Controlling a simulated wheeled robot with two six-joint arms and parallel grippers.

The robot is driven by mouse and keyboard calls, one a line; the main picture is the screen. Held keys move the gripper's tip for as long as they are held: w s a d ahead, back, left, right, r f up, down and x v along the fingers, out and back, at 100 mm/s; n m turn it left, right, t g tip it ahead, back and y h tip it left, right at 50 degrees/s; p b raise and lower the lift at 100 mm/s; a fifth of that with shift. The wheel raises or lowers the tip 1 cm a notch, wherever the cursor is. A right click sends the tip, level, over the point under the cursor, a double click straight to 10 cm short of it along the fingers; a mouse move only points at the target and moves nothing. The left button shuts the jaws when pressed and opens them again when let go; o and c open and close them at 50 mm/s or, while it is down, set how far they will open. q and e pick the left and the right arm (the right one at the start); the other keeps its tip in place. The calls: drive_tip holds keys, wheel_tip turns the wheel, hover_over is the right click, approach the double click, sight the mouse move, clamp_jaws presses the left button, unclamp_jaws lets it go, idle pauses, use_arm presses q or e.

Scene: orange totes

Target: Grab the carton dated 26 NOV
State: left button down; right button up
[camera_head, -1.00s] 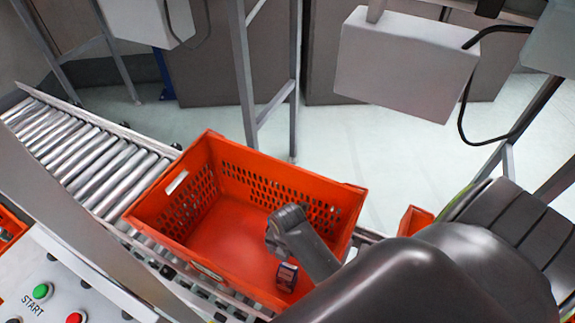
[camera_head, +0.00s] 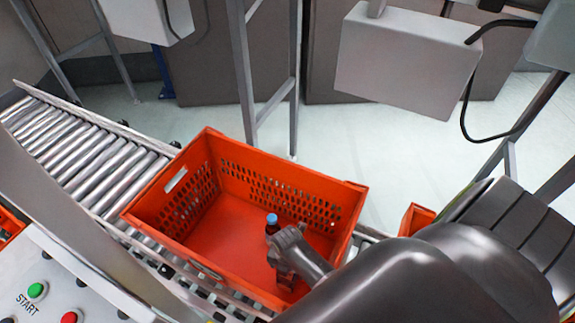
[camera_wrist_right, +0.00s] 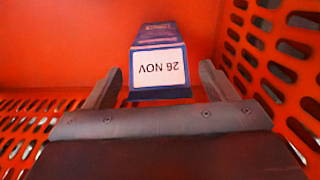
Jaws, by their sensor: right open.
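The carton (camera_wrist_right: 158,70) shows in the right wrist view as a blue box with a white label. The label reads 26 NOV upside down. My right gripper (camera_wrist_right: 160,88) is open, with one finger on each side of the carton and a gap to it. In the head view the right gripper (camera_head: 284,266) is low inside the orange tote (camera_head: 166,228), near its front right part, and hides most or all of the carton. A dark bottle with a blue cap (camera_head: 272,220) stands just behind the gripper. My left gripper is out of view.
The tote's perforated walls rise close around my right gripper. The tote sits on a roller conveyor (camera_head: 80,150). A panel with a green START button (camera_head: 37,290) and a red button is at the lower left. The tote's left floor is clear.

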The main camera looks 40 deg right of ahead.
drive_tip(key=shift+f, duration=0.25)
drive_tip(key=shift+c, duration=0.2)
clamp_jaws()
